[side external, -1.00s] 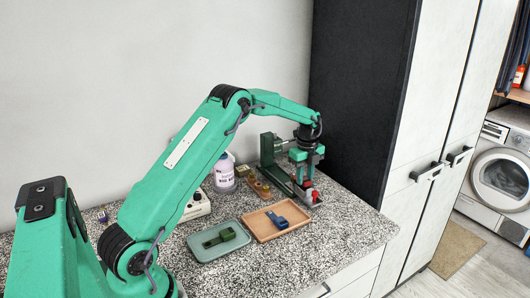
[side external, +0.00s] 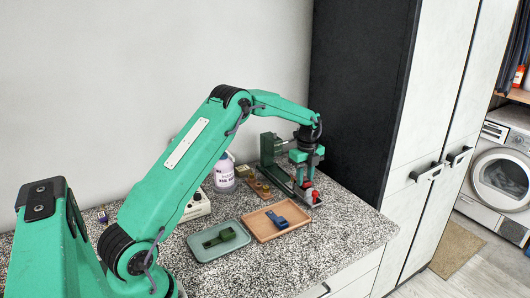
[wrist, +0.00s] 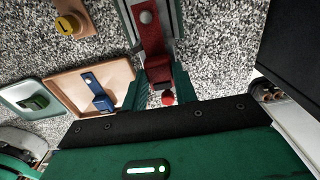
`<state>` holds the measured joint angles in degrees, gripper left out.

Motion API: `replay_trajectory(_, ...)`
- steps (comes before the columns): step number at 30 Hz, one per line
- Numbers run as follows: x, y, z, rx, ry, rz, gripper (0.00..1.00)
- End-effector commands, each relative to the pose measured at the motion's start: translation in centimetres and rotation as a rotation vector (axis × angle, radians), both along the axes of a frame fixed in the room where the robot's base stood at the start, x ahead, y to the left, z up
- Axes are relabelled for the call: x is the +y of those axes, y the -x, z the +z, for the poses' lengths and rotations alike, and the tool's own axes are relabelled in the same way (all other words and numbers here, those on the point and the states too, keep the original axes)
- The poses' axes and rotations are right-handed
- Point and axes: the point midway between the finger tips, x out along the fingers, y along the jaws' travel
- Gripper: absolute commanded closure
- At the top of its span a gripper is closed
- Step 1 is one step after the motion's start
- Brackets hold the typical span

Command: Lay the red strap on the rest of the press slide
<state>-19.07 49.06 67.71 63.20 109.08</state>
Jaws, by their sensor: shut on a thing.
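The red strap (wrist: 151,38) is between the fingers of my gripper (wrist: 160,88) in the wrist view. My gripper is shut on its thicker near end, and its flat part with a pale round spot points away. The strap lies along the green and grey press slide (wrist: 174,18); I cannot tell whether it touches the rest. In the side view my gripper (side external: 305,181) is low over the front end of the press slide (side external: 279,177), and little of the red strap shows. A red ball knob (wrist: 168,98) is just below the fingers in the wrist view.
A wooden tray (side external: 264,236) holds a blue strap (side external: 277,219). A grey-green tray (side external: 207,257) holds a green strap (side external: 219,238). A labelled bottle (side external: 224,176) and a block with amber knobs (side external: 259,187) stand left of the press. A dark cabinet side (side external: 355,95) rises close behind.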

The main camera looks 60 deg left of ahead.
Motion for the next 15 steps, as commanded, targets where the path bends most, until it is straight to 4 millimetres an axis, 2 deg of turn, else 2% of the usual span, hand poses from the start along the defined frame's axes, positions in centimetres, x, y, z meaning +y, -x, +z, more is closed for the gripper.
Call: replay_trajectory(15,0.0,0.0,-0.39,0.0,0.0,0.0,0.94)
